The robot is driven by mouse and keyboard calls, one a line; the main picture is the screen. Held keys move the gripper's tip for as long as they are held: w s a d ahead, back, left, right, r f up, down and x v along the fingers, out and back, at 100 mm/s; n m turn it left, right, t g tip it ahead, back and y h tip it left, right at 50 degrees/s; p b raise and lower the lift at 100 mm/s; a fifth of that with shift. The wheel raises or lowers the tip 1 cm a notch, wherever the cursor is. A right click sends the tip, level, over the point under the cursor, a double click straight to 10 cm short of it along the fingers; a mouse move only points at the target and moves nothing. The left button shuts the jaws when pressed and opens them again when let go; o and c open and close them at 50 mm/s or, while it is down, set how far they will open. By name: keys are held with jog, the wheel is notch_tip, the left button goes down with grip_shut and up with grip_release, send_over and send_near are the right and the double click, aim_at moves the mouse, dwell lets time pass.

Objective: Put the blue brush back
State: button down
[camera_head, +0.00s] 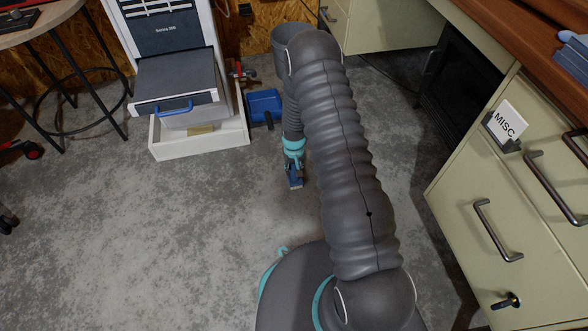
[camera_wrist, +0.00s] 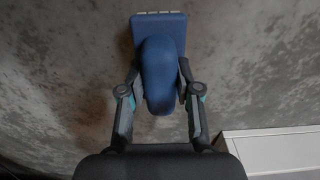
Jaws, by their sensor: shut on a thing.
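The blue brush (camera_wrist: 160,38) is in my gripper (camera_wrist: 158,95), its handle between the two fingers and its bristle end pointing away from the wrist. I cannot tell whether the bristles touch the floor. A blue dustpan (camera_head: 265,105) with a dark handle is near the white cabinet, behind and left of my gripper. Part of my arm covers the floor right of the gripper.
A white drawer unit (camera_head: 199,143) stands at the left with drawers pulled out. A stool (camera_head: 62,75) is at the far left. A beige cabinet with a MISC label (camera_head: 508,122) fills the right. The floor at the front left is clear.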

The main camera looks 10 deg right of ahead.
jog(key=shift+f, duration=0.2)
jog(key=c, duration=0.8)
grip_release()
jog(key=shift+r, duration=0.1)
